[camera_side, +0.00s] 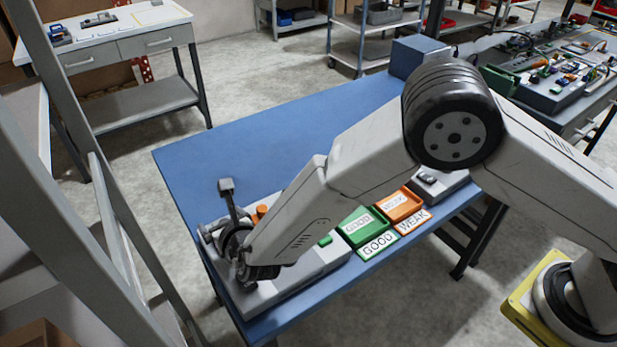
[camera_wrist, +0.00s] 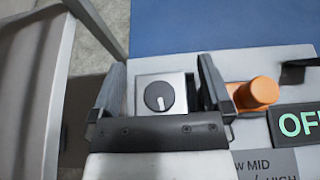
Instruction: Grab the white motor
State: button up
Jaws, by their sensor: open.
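My gripper (camera_side: 236,252) is low over the left end of a grey panel (camera_side: 330,262) on the blue table in the side view. In the wrist view my gripper (camera_wrist: 162,78) is open, with one finger on each side of a silver square plate with a dark round knob (camera_wrist: 159,97) bearing a white mark. I cannot tell whether the fingers touch it. I cannot make out a white motor in either view. My arm and gripper hide part of the panel.
An orange knob (camera_wrist: 257,93) and a dark sign with green letters (camera_wrist: 298,124) are right of the fingers. Green (camera_side: 361,227) and orange (camera_side: 399,205) trays, labelled GOOD and WEAK, sit at the table's front edge.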

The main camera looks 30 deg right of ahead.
dwell(0.5)
grip_shut()
jog(key=shift+r, duration=0.15)
jog(key=shift+r, duration=0.8)
jog(key=s+d+r, duration=0.7)
jog(key=s+r, duration=0.4)
jog(key=s, duration=0.1)
jog(key=shift+s+r, duration=0.1)
